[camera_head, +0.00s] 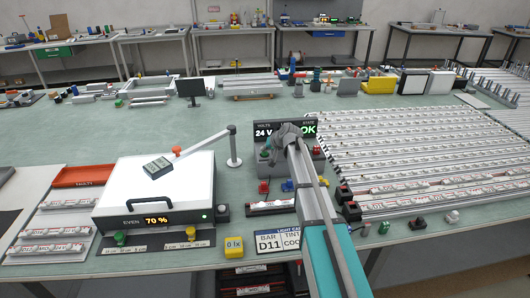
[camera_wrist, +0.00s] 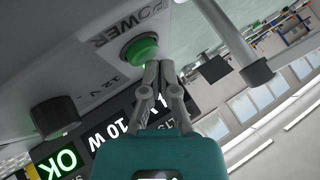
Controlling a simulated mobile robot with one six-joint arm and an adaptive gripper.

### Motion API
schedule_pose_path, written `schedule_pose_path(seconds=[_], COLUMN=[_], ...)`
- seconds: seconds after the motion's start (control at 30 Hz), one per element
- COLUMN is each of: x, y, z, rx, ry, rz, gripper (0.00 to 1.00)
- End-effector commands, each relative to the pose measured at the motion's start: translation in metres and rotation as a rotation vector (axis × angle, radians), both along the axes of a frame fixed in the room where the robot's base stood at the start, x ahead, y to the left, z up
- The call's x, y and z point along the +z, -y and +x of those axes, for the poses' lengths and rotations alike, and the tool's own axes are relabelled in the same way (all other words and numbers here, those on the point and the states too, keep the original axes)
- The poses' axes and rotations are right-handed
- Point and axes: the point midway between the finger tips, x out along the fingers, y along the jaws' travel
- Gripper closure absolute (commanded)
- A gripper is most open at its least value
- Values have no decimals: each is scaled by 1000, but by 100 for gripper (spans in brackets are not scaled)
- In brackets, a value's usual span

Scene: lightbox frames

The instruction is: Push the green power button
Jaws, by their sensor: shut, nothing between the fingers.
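The green power button (camera_wrist: 139,50) is a round green cap in a dark collar, beside the word POWER on the grey panel in the wrist view. My gripper (camera_wrist: 159,66) is shut and empty, with its fingertips at the button's edge. I cannot tell whether they touch it. In the head view, my gripper (camera_head: 272,148) reaches over the grey power unit (camera_head: 262,168) and hides part of its front, and the button is hard to make out there.
A dark knob (camera_wrist: 56,116) sits on the same panel, near a lit OK display (camera_wrist: 57,165). A white lightbox (camera_head: 150,190) stands left of the unit, with a post (camera_head: 233,150) between them. Rows of rails (camera_head: 420,150) fill the right side.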

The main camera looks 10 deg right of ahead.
Motion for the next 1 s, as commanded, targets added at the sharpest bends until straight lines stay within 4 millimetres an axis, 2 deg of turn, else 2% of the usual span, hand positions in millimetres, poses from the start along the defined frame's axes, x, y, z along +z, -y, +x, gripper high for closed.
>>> schedule_pose_path(seconds=[0.37,1.0], x=[3,47], y=[0,0], z=[0,0], rx=[-1,-1], ry=[1,1], rz=[0,0], gripper=[100,100])
